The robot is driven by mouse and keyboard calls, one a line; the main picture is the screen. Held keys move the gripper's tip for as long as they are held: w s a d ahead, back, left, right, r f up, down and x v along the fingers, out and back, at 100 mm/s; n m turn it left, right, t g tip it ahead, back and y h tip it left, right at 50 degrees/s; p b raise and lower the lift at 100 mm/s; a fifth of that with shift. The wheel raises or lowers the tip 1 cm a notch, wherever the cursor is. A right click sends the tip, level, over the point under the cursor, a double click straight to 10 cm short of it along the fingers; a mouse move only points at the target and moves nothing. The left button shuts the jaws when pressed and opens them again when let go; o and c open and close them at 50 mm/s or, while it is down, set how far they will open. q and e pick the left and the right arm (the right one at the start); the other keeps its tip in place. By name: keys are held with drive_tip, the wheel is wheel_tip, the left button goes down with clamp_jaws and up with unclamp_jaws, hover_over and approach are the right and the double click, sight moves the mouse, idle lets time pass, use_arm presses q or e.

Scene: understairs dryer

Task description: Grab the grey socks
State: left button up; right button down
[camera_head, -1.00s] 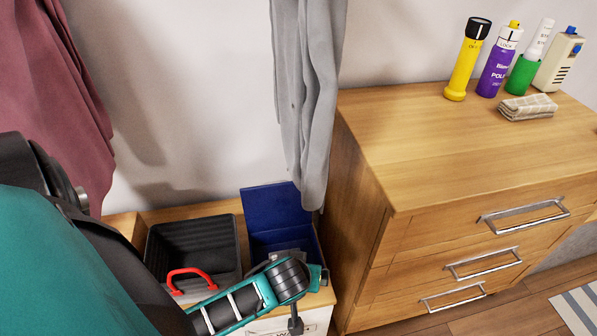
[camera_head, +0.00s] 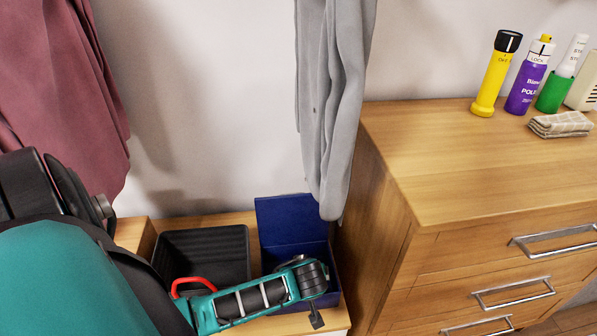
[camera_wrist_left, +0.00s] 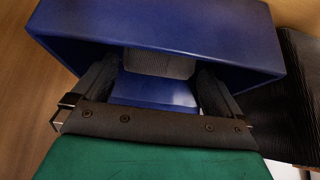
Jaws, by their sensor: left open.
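The grey socks (camera_wrist_left: 160,63) show as a grey knitted bundle inside the blue box (camera_wrist_left: 150,28), in the left wrist view. My left gripper (camera_wrist_left: 160,74) is open, with its dark fingers inside the box opening on either side of the bundle. I cannot tell whether the fingers touch it. In the head view the blue box (camera_head: 285,219) has its lid or back panel upright. My arm and wrist cover part of its front, and the socks and fingertips cannot be made out there. My right gripper is not in view.
A black tray (camera_head: 203,248) stands left of the box, with a red handle (camera_head: 192,284) near its front. A wooden drawer unit (camera_head: 468,175) rises close on the right. A grey garment (camera_head: 335,100) hangs above the box, and a maroon garment (camera_head: 72,90) hangs at left.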

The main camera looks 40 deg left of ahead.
use_arm(q)
drive_tip(key=b+x, duration=0.1)
drive_tip(key=x, duration=0.3)
drive_tip(key=shift+w+a, duration=0.1)
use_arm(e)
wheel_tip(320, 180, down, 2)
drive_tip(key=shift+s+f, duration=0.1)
use_arm(q)
drive_tip(key=shift+c, duration=0.5)
drive_tip(key=c, duration=0.5)
drive_tip(key=shift+c, duration=0.2)
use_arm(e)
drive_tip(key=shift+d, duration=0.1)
use_arm(q)
drive_tip(key=shift+r, duration=0.2)
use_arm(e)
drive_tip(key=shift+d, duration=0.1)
